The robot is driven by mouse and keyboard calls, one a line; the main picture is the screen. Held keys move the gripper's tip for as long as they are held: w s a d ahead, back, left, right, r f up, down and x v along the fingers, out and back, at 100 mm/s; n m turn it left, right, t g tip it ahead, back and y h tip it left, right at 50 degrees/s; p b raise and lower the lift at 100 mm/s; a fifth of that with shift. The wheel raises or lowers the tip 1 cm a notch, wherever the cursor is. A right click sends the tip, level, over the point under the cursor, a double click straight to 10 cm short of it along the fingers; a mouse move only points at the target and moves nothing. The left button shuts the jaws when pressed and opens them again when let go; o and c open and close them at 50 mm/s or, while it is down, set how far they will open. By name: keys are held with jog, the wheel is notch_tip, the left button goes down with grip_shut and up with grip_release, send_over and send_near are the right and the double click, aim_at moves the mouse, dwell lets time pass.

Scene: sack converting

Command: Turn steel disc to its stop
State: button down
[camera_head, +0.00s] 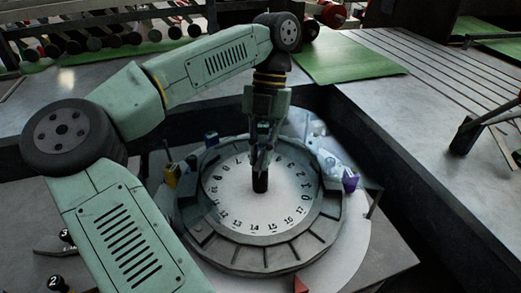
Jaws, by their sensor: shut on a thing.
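The steel disc (235,203) is a round pale dial with numbers around its edge. It lies flat inside a darker segmented metal ring (265,256) at the middle of the head camera view. A short black knob (260,184) stands up near the disc's centre. My gripper (262,168) points straight down over the disc and is shut on the top of the black knob. My fingers hide part of the knob and of the far numbers. I cannot tell which number lines up with a mark.
A clear bag-like item (308,126) and a small purple block (350,180) lie at the ring's far right. A green sheet (350,58) lies on the bench behind. A dark raised edge runs along the right.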

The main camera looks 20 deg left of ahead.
jog(key=shift+d+m+t+y, duration=0.15)
jog(key=shift+m+y, duration=0.4)
jog(key=shift+m, duration=0.9)
jog(key=shift+m+t+y, duration=0.15)
jog(key=shift+m+y, duration=0.4)
jog(key=shift+m, duration=0.9)
jog(key=shift+s+d+m+t+y+b, duration=0.1)
jog(key=shift+m+t+y+b, duration=0.35)
jog(key=shift+m, duration=1.85)
jog(key=shift+m+y, duration=0.35)
jog(key=shift+m, duration=0.05)
jog(key=c, duration=1.6)
grip_release()
jog(key=shift+c, duration=0.2)
jog(key=w+d+r, duration=0.1)
jog(key=w+d, duration=0.2)
jog(key=w+d+r, duration=0.2)
jog(key=d, duration=0.2)
jog(key=w+d+r, duration=0.1)
jog(key=w+d, duration=0.2)
jog(key=d, duration=0.1)
jog(key=shift+w+r, duration=0.3)
jog(key=shift+w, duration=0.05)
